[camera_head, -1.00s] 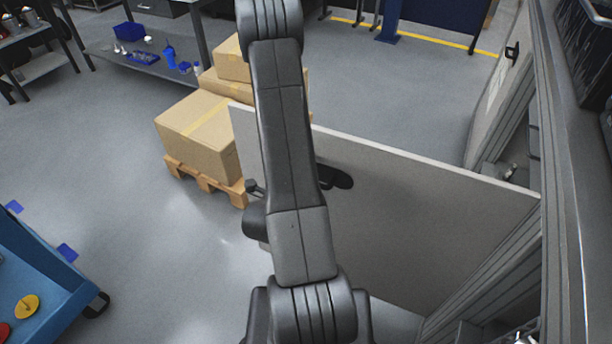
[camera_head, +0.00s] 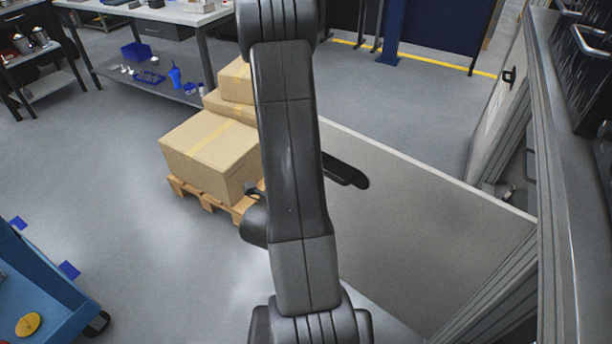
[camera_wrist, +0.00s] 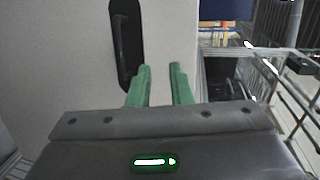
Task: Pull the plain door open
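The plain door (camera_head: 430,225) is a flat grey panel. It stands open at a wide angle from the machine frame on the right. Its black handle (camera_head: 346,173) shows just right of my arm; its free edge is hidden behind the arm. In the wrist view, the pale door face (camera_wrist: 70,60) fills the left, with the black handle (camera_wrist: 126,45) upright on it. My gripper (camera_wrist: 160,76) has two green fingers with a gap between them, in front of the door face, right of and below the handle. Nothing shows between them. The head view does not show the fingers.
Boxes on a pallet (camera_head: 215,155) stand beyond my arm on the left. A blue trolley (camera_head: 40,290) is at lower left. A second door (camera_head: 498,95) with a black handle stands at the right. Grey floor (camera_head: 410,95) is clear beyond the plain door.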

